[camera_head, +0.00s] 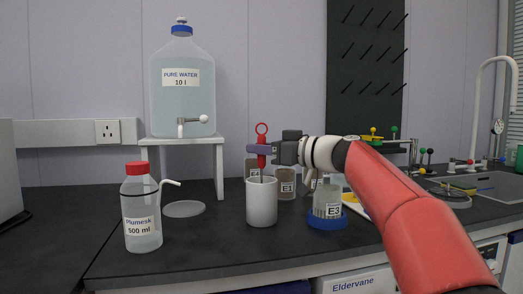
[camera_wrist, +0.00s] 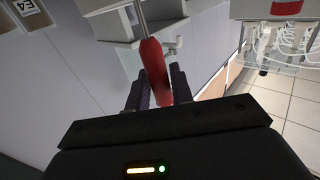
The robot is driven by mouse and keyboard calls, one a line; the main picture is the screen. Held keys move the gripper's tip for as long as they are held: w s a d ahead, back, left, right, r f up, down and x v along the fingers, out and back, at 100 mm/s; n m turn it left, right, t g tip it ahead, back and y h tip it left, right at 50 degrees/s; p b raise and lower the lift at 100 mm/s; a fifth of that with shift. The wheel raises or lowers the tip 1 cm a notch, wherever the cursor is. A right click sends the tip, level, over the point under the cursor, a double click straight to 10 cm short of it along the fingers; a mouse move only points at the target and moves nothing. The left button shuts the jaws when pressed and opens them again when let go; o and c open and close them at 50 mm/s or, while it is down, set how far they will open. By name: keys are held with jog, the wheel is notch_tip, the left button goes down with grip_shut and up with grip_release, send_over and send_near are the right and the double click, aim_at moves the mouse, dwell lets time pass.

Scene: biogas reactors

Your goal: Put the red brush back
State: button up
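The red brush (camera_head: 262,159) stands upright, with its ring at the top and its shaft pointing down at the white cup (camera_head: 262,206). My gripper (camera_head: 259,149) comes in from the right and is shut on the red handle just below the ring. In the wrist view the red brush (camera_wrist: 154,66) lies between the two dark fingers of my gripper (camera_wrist: 158,88), its thin grey shaft leading away. The brush's lower end is at the cup's mouth in the head view. I cannot tell whether its tip is inside the cup or behind the rim.
Labelled jars (camera_head: 286,184) stand behind the cup. A jar marked E3 (camera_head: 328,198) on a blue base stands to its right. A Plumesk bottle (camera_head: 142,220) and a water tank (camera_head: 182,95) on a white stand are to the left.

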jog(key=o, duration=0.3)
jog(key=shift+r, duration=0.1)
jog(key=shift+r+p, duration=0.25)
jog(key=shift+p, duration=0.2)
jog(key=b+v, duration=0.3)
jog(key=v, duration=0.9)
jog(key=shift+f, duration=0.15)
